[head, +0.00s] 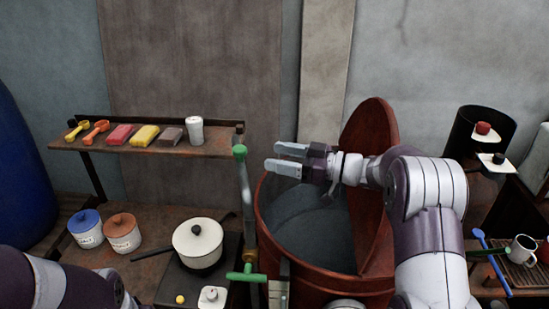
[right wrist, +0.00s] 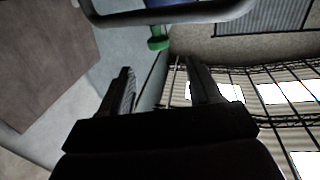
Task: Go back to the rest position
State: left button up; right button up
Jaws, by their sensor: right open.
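My right gripper (head: 280,159) is open and empty in the head view, above the open red vat (head: 273,251), with its fingers pointing left. The fingers also show in the right wrist view (right wrist: 163,85), apart with nothing between them. The vat's red lid (head: 370,140) stands upright, behind and beside my right forearm. Grey contents (head: 300,225) show inside the vat. Part of my left arm shows at the lower left; its gripper is out of frame.
A pipe with a green knob (head: 239,151) and green handle (head: 246,277) stands just left of the vat. A shelf (head: 95,147) holds scoops, coloured blocks and a white cup (head: 195,130). Below are jars and a lidded pan (head: 198,238). A rack with a mug (head: 521,249) is right.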

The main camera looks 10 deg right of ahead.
jog(key=d+f+m+t+h, duration=0.45)
jog(key=f+m+h, duration=0.35)
jog(key=h, duration=0.5)
jog(key=s+f+m+g+h, duration=0.1)
jog(key=s+f+g, duration=0.2)
jog(key=s, duration=0.6)
jog(key=s+f+m+g+h, duration=0.1)
jog(key=s+f+g, duration=0.3)
jog(key=s, duration=0.5)
jog(key=s+f+m+g, duration=0.2)
jog(key=s+f+g, duration=0.1)
jog(key=s, duration=0.7)
jog(key=shift+a+f+g+h+b, duration=0.2)
jog(key=shift+g+h+b, duration=0.25)
jog(key=shift+g, duration=0.3)
jog(key=shift+d, duration=0.1)
